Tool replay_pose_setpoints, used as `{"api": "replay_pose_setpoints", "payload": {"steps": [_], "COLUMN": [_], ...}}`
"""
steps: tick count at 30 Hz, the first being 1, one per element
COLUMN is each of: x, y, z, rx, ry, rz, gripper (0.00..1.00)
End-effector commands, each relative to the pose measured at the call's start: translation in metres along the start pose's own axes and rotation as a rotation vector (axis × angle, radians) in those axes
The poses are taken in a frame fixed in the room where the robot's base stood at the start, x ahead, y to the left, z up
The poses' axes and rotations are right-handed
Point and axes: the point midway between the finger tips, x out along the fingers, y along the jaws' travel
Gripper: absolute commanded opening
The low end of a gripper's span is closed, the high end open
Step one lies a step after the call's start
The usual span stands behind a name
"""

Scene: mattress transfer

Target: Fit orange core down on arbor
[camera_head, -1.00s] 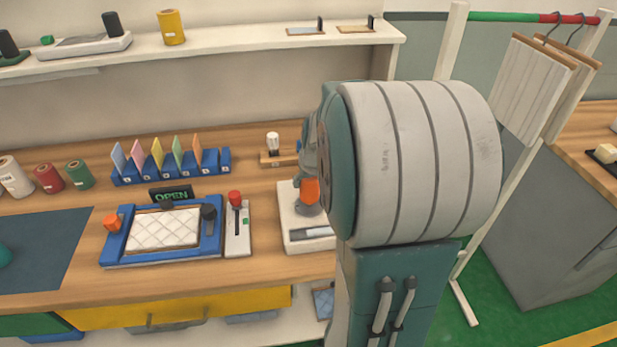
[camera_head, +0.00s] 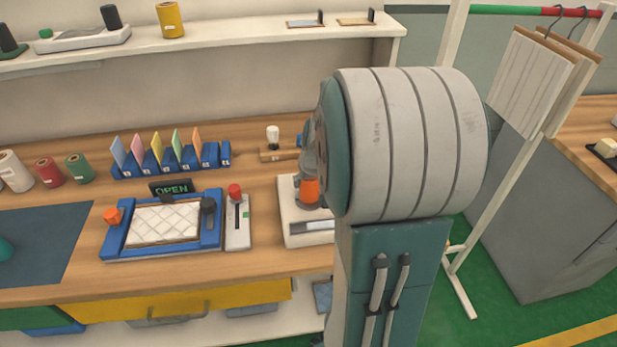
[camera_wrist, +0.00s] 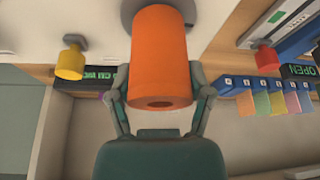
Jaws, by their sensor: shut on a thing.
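The orange core (camera_head: 310,191) stands at the grey round base of a white device (camera_head: 293,238) on the bench, left of my arm. In the wrist view the core (camera_wrist: 160,60) is upright in the middle, its round end with a hole facing the camera. My gripper (camera_wrist: 160,85) is shut on it, one finger on each side. A grey disc (camera_wrist: 130,12) shows behind the core's far end. The arbor itself is hidden, and I cannot tell whether the core touches the disc. In the head view my arm hides the gripper mostly.
Left of the device are a red-knobbed lever unit (camera_head: 237,225) and a blue-framed tray (camera_head: 163,228). A wooden block with a white-topped piece (camera_head: 272,138) and a blue card rack (camera_head: 170,162) stand behind. A yellow knob (camera_wrist: 70,60) shows near the core in the wrist view.

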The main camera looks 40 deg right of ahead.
Motion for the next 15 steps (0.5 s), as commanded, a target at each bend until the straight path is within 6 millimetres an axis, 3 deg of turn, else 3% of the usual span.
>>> {"api": "replay_pose_setpoints", "payload": {"steps": [6,7,8,9,15], "x": [0.0044,0.004,0.0039,0.0039,0.0037], "y": [-0.0001,-0.0001,0.0,0.0,0.0], "z": [0.0023,0.0021,0.002,0.0019,0.0018], "rx": [0.0,0.0,0.0,0.0,0.0], "ry": [-0.002,-0.001,-0.001,-0.001,0.0], "rz": [0.0,0.0,0.0,0.0,0.0], "gripper": [0.19,0.79,0.93,1.0,1.0]}}
